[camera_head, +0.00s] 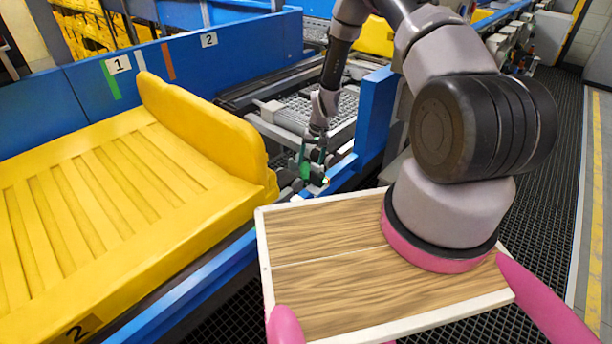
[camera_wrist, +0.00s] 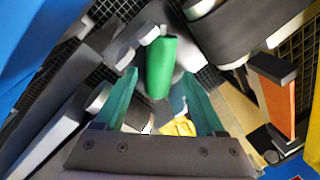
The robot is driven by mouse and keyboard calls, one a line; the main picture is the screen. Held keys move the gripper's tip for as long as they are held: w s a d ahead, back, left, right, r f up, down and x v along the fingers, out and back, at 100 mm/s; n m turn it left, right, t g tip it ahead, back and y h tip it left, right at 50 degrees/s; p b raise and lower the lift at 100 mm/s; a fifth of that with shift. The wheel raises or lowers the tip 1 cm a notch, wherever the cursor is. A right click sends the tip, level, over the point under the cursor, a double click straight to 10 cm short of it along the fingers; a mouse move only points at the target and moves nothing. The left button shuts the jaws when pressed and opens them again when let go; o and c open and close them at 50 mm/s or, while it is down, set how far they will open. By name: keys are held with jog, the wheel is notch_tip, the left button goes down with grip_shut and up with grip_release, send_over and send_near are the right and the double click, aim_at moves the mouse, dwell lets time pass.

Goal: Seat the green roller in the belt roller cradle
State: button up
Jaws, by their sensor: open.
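The green roller (camera_wrist: 161,68) is a short bright cylinder in the middle of the wrist view. It also shows, small, in the head view (camera_head: 305,171). My gripper (camera_wrist: 160,77) is open, with a teal finger to each side of the roller in the picture; I cannot tell whether either touches it. In the head view my gripper (camera_head: 311,162) points down beside the conveyor. Grey and white blocks lie around the roller's ends. I cannot tell which of them form the cradle, or whether the roller rests in it.
A large yellow tray (camera_head: 110,185) lies on the conveyor to the left. A blue side wall (camera_head: 180,65) with number labels runs behind it. A blue post (camera_head: 376,115) stands right of my gripper. In the wrist view an orange-faced block (camera_wrist: 275,97) stands at the right.

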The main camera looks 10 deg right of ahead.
aim_at(307, 172)
jog(key=f, duration=0.2)
jog(key=a+f, duration=0.1)
jog(key=f, duration=0.2)
jog(key=shift+w+f, duration=0.1)
jog(key=shift+f, duration=0.25)
grip_shut()
